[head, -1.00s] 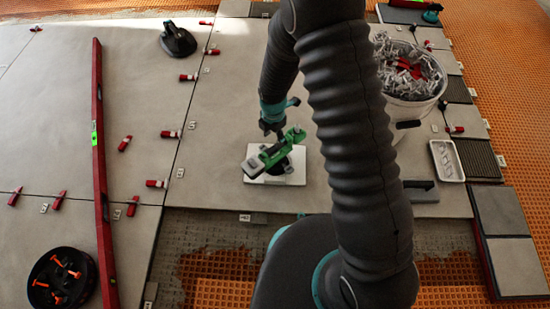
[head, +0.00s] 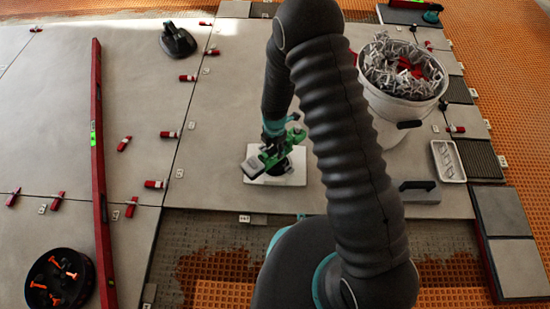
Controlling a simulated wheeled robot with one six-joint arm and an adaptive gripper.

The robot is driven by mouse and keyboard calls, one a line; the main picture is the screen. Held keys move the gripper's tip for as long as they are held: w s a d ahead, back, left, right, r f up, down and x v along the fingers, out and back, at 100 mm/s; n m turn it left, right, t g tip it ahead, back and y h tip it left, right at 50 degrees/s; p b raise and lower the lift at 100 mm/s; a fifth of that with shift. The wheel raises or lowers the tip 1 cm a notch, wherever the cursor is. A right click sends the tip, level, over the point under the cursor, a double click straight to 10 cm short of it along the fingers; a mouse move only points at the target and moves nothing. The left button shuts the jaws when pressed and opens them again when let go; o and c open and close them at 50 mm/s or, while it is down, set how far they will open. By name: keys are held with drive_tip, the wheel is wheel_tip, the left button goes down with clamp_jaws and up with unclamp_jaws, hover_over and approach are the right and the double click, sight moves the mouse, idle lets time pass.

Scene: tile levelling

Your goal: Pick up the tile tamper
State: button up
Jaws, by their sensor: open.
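The tile tamper appears to be the white flat plate (head: 290,179) with a dark upright part on it, lying on the large grey tile in the middle of the head view. My gripper (head: 268,162), green and grey, is open right over this plate, close to its dark part. The gripper covers much of the tamper, so I cannot tell whether its fingers are around the dark part or only above it. No contact can be made out.
A white bucket of clips (head: 398,98) stands right of my arm, near a grey block with a black handle (head: 415,191) and a white tray (head: 448,160). A long red level (head: 99,180), a black bowl (head: 60,280) and a suction cup (head: 177,40) are to the left.

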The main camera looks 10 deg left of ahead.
drive_tip(key=shift+f+b, duration=0.25)
drive_tip(key=shift+b, duration=0.05)
idle(0.4)
clamp_jaws()
